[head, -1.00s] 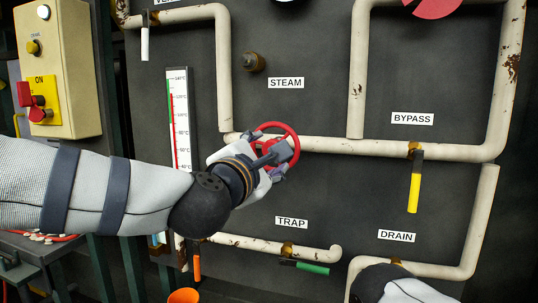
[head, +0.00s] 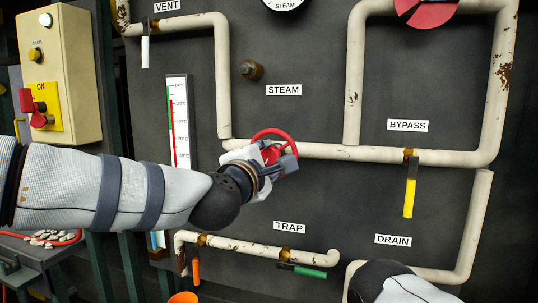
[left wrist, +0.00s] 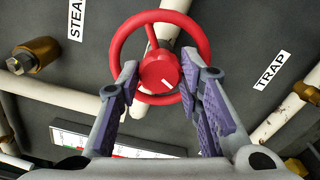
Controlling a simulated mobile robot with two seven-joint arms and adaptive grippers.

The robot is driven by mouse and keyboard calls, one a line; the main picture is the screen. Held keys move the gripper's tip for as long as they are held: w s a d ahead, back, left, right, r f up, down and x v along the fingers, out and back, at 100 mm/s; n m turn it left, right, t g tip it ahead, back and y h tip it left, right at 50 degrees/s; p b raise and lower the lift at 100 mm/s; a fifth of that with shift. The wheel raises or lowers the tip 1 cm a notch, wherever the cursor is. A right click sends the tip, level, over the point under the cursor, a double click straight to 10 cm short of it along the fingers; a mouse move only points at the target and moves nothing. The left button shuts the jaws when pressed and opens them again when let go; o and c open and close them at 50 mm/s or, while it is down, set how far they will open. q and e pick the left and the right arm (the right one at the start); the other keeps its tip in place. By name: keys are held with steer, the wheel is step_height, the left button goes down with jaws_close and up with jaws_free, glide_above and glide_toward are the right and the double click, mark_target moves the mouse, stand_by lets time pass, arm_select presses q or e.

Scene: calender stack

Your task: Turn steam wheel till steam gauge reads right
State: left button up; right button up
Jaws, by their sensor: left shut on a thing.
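The red steam wheel (head: 273,131) sits on the pale pipe below the STEAM label (head: 284,90). My left gripper (head: 271,156) is shut on it. In the left wrist view, the purple-padded fingers (left wrist: 160,80) stand either side of the wheel's red hub (left wrist: 157,73), which bears a white mark. The steam gauge (head: 286,4) is a white dial cut off by the top edge of the head view; its lettering shows, but I cannot see its needle or reading. My right gripper is out of view.
A thermometer strip (head: 180,120) stands left of the wheel. Yellow BYPASS (head: 410,190), green (head: 303,271), orange (head: 196,270) and white (head: 145,50) levers hang on nearby pipes. A control box (head: 68,75) stands at left. An orange cup (head: 183,298) is at the bottom.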

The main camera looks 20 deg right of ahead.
arm_select(q)
steer(key=shift+r+m, duration=0.25)
steer(key=shift+m, duration=0.35)
steer(key=shift+f, duration=0.25)
steer(key=o, duration=1.2)
steer(key=shift+c, duration=0.2)
steer(key=v, duration=1.2)
